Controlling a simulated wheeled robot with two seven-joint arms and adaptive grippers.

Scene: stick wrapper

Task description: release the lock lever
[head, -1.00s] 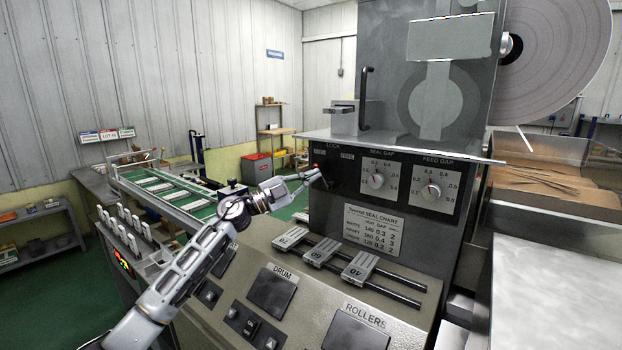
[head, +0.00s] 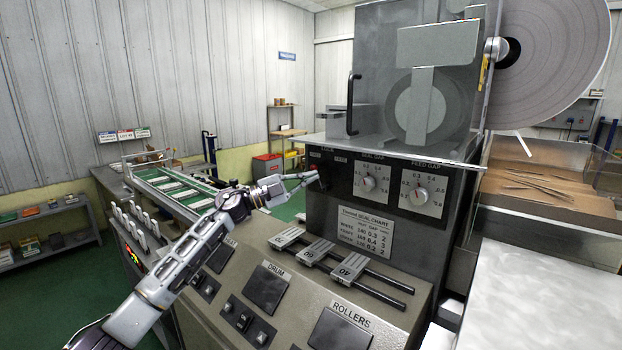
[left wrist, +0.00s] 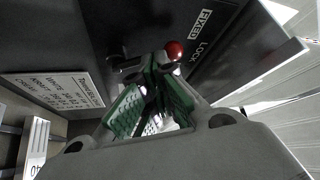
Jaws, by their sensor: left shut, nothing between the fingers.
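The lock lever (left wrist: 174,50) has a red ball knob and sits on the dark panel beside the word FIXED in the left wrist view. In the head view its red knob (head: 315,167) is a tiny spot under the LOCK label, at the FIXED side. My left gripper (head: 316,177) is shut and empty, its fingertips just below the knob. In the left wrist view the green-padded fingers (left wrist: 157,68) are together beside the knob. Whether they touch it I cannot tell. The lever's stem is mostly hidden. My right gripper is not in view.
The SEAL GAP dial (head: 369,184) and FEED GAP dial (head: 419,196) are right of the lever. A seal chart (head: 365,230) and numbered sliders (head: 317,252) lie below. A clear shelf edge (head: 400,154) juts out above the panel.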

